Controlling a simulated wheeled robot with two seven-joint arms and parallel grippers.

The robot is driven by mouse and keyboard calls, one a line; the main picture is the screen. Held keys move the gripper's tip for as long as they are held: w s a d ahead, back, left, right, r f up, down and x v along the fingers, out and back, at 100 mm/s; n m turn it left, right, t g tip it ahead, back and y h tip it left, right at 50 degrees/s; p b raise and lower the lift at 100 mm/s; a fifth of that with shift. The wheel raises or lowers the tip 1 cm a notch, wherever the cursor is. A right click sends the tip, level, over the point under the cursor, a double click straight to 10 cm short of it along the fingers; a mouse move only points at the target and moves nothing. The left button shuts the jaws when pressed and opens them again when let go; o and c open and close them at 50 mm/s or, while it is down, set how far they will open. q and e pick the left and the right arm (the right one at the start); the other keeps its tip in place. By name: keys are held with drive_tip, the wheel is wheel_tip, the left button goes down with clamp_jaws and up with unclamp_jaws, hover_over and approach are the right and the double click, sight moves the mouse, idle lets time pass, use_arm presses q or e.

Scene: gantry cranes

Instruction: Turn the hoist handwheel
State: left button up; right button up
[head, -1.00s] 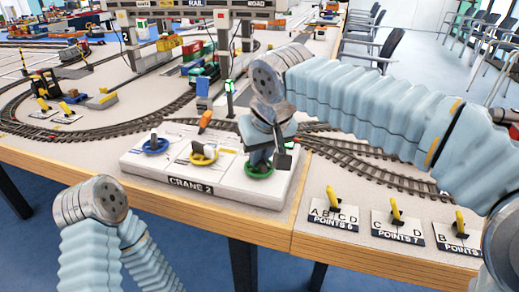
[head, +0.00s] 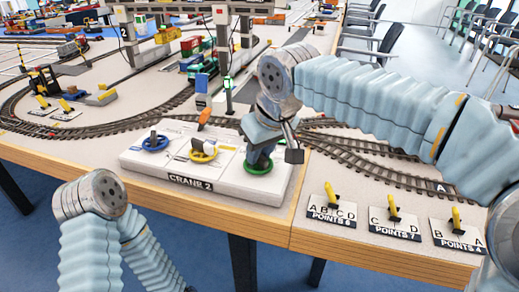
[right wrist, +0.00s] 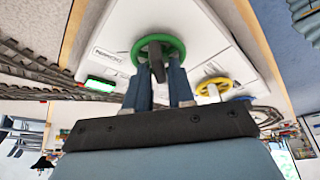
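The white CRANE 2 panel (head: 215,192) carries three handwheels: blue (head: 153,144), yellow (head: 204,155) and green (head: 258,168). Their small labels are too small to read, so I cannot tell which one is the hoist wheel. My right gripper (head: 262,156) points down over the green wheel and hides part of it. In the right wrist view, the gripper's two fingers (right wrist: 160,82) stand apart on either side of a dark upright grip on the green wheel (right wrist: 172,43). Whether they touch it is unclear. My left arm shows at lower left, but its gripper is out of view.
Lever plates stand to the right: POINTS 6 (head: 330,208), POINTS 7 (head: 394,222) and POINTS 4 (head: 458,234). A green-lit signal post (head: 228,95) stands just behind the panel. Model tracks (head: 365,165) run behind and right. A gantry (head: 200,8) stands farther back.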

drive_tip(key=shift+o, duration=1.1)
drive_tip(key=p+v, duration=0.1)
drive_tip(key=v, duration=1.2)
drive_tip(key=shift+s+r+p, duration=0.25)
drive_tip(key=shift+r+p, duration=0.05)
drive_tip(key=shift+p, duration=0.05)
